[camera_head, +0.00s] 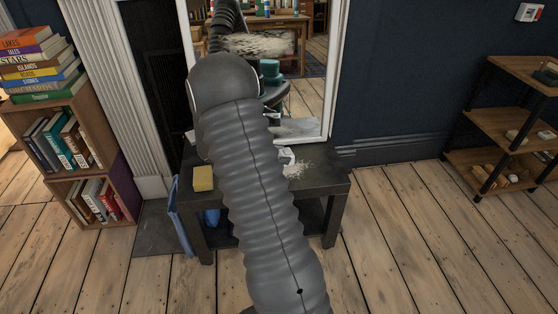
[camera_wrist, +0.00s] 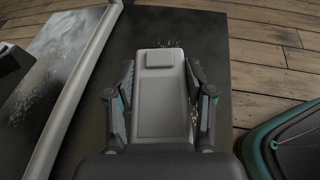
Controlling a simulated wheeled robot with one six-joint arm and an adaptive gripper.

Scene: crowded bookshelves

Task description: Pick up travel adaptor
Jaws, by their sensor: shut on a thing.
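The travel adaptor appears to be the pale grey block (camera_wrist: 163,100) with a smaller raised block on its far end, in the middle of the wrist view. My gripper (camera_wrist: 160,85) is shut on it, with one finger along each long side. The dark table top (camera_wrist: 215,30) lies below it. In the head view my arm hides most of the gripper. A small white part (camera_head: 286,155) shows just right of the arm, probably the adaptor; I cannot tell for sure.
The small dark table (camera_head: 325,184) bears a yellow sponge (camera_head: 203,178) at its left and a pale speckled patch (camera_head: 298,169). A white-framed mirror (camera_head: 335,75) stands behind it. A bookcase (camera_head: 85,120) is at left, a shelf rack (camera_head: 500,110) at right. Floor in front right is clear.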

